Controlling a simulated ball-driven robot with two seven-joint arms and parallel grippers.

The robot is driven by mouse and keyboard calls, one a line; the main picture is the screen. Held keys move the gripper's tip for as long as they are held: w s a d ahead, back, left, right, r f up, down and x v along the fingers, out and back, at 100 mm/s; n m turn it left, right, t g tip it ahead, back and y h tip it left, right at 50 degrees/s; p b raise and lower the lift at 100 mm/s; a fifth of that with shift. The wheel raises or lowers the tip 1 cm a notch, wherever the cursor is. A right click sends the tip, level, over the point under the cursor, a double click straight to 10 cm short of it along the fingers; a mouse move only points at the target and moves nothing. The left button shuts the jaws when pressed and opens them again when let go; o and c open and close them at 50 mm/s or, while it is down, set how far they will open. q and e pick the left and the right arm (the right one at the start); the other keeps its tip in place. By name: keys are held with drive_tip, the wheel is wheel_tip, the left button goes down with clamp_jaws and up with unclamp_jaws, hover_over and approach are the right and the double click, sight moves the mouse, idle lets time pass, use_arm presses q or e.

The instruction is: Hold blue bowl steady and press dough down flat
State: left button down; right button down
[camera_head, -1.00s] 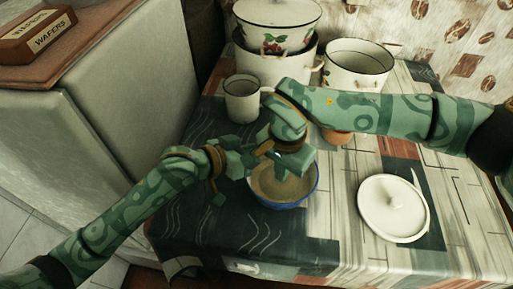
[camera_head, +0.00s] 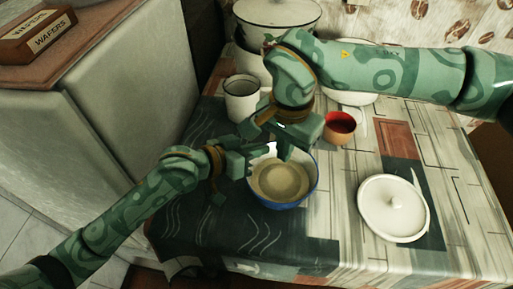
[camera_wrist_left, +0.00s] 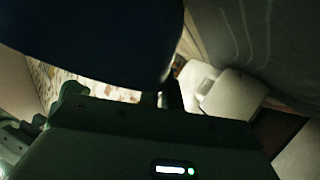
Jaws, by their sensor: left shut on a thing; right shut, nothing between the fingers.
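The blue bowl (camera_head: 284,201) stands on the table in the head view, with a blue rim and outside. Tan dough (camera_head: 281,181) lies inside it, with a round hollow in its middle. My left gripper (camera_head: 248,163) is shut on the bowl's left rim. In the left wrist view the bowl (camera_wrist_left: 95,40) is a large dark shape across the top. My right gripper (camera_head: 281,150) is shut and empty, above the back part of the bowl. It hides part of the bowl's far rim.
A white mug (camera_head: 241,99) stands behind the bowl. An orange-brown cup with a red inside (camera_head: 340,128) is behind it to the right. Large enamel pots (camera_head: 277,14) stand at the back. The front table cloth (camera_head: 240,238) is clear.

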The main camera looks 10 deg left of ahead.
use_arm(q)
drive_tip(key=shift+s+f, duration=0.15)
drive_tip(key=shift+f, duration=0.25)
drive_tip(key=c, duration=1.5)
unclamp_jaws()
drive_tip(key=shift+r, duration=0.15)
